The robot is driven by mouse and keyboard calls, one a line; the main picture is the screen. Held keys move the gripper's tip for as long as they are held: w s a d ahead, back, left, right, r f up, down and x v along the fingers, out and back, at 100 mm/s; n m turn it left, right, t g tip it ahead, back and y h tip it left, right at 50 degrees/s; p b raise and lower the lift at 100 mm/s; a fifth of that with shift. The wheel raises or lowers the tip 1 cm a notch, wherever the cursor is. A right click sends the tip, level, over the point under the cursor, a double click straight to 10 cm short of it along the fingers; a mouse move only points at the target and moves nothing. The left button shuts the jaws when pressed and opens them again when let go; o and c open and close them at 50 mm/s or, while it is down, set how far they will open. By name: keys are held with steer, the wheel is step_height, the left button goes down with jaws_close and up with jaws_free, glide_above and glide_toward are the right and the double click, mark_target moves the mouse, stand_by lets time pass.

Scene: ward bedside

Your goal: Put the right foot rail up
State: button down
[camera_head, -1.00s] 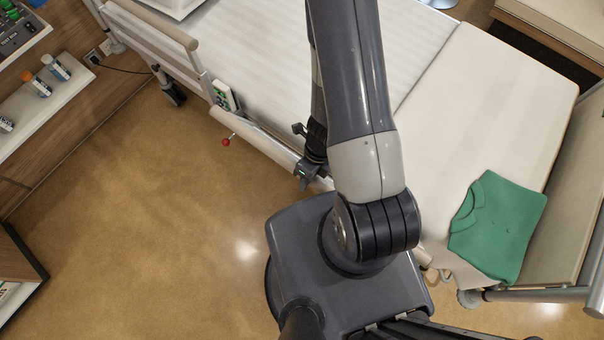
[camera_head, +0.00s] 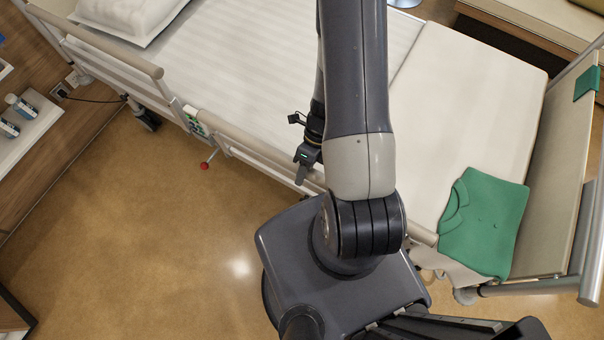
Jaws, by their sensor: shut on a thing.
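The right foot rail (camera_head: 253,143) is a beige bar along the near side of the bed, running from the hand control down to the right behind my arm. It stands at about the mattress edge, with a lower bar showing below it. My gripper (camera_head: 301,174) is at the middle of this rail, with its fingers pointing down over it, and is shut on it. My arm hides part of the rail; its far end (camera_head: 424,234) shows right of the arm. A red knob (camera_head: 204,166) sticks out below the rail's left end.
The head rail (camera_head: 100,45) stands up at the upper left. A hand control (camera_head: 194,122) hangs between the rails. A green shirt (camera_head: 485,222) lies on the bed's foot end by the footboard (camera_head: 555,180). A shelf with bottles (camera_head: 30,125) is at left. The floor (camera_head: 150,230) left of my base is clear.

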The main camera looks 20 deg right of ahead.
steer(key=shift+w+d+r, duration=0.15)
steer(key=shift+w+r, duration=0.05)
stand_by(0.4)
steer(key=c, duration=1.1)
jaws_free()
steer(key=shift+f, duration=0.1)
steer(key=shift+o, duration=0.2)
steer(key=v, duration=1)
steer(key=shift+w+d+r+b, duration=0.2)
steer(key=shift+d+r+b, duration=0.05)
steer(key=shift+b, duration=0.1)
steer(key=x, duration=1.1)
steer(key=shift+s+r, duration=0.15)
steer(key=shift+a+p, duration=0.1)
steer(key=shift+p, duration=0.2)
